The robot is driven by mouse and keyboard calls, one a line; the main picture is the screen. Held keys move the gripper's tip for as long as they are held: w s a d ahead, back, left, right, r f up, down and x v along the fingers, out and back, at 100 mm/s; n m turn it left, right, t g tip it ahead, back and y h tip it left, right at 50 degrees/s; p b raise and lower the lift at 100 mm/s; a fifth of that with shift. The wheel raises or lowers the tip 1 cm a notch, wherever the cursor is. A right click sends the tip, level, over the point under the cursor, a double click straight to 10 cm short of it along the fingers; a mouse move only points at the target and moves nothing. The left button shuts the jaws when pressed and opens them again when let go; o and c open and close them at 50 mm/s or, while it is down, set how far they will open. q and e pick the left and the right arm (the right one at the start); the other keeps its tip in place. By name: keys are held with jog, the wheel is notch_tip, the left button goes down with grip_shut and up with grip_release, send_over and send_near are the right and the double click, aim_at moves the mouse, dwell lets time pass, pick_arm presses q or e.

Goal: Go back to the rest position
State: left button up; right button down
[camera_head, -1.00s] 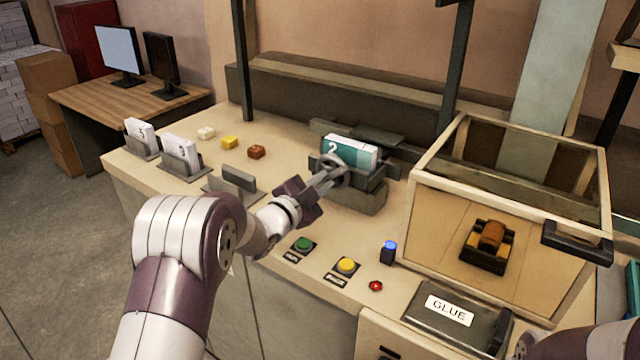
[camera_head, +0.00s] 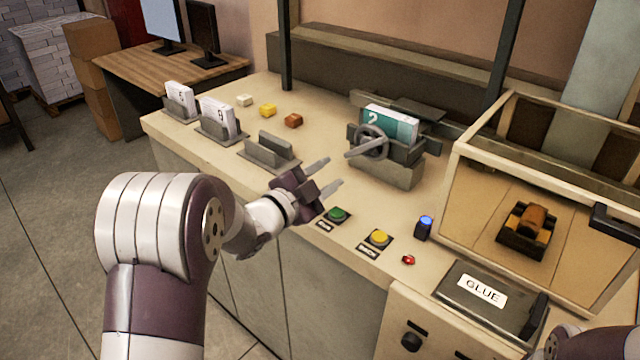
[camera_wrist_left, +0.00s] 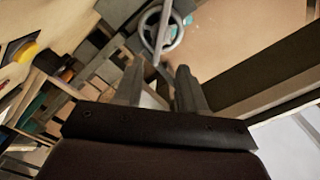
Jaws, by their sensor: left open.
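My left gripper (camera_head: 328,176) is open and empty above the counter, in front of the grey vise-like holder. In the left wrist view its two fingers (camera_wrist_left: 160,88) stand apart with nothing held between them. The grey holder (camera_head: 385,165) has a handwheel (camera_head: 371,141) on its front and holds a teal and white box marked 2 (camera_head: 392,124). The handwheel also shows in the left wrist view (camera_wrist_left: 178,36), beyond the fingertips. My right gripper is not in view; only a bit of my right arm shows at the bottom right.
Green (camera_head: 338,214) and yellow (camera_head: 379,238) buttons and a blue-lit button (camera_head: 425,226) lie near the gripper. White boxes stand in holders (camera_head: 222,135) at left, beside an empty holder (camera_head: 268,153). A wooden-framed case (camera_head: 465,148) and a GLUE box (camera_head: 482,292) are at right.

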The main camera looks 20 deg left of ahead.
pick_arm(q)
jog(key=shift+v, duration=1.05)
jog(key=s+a+f+n+g+y, duration=0.3)
jog(key=f+n+g+y, duration=0.1)
jog(key=f+n, duration=0.15)
jog(key=s+a+f+n+g+y, duration=0.3)
jog(key=a+f+n, duration=0.1)
jog(key=f, duration=0.2)
jog(key=s+d+f+n+g+p, duration=0.1)
jog(key=s+d+g, duration=0.3)
jog(key=s, duration=0.4)
jog(key=s+d+f+n+g+p, duration=0.1)
jog(key=s+d+n+g+p, duration=0.1)
jog(key=s+d, duration=0.5)
jog(key=n+g, duration=0.1)
jog(key=g, duration=0.1)
jog(key=shift+s+g+h, duration=0.3)
jog(key=shift+s+h, duration=0.1)
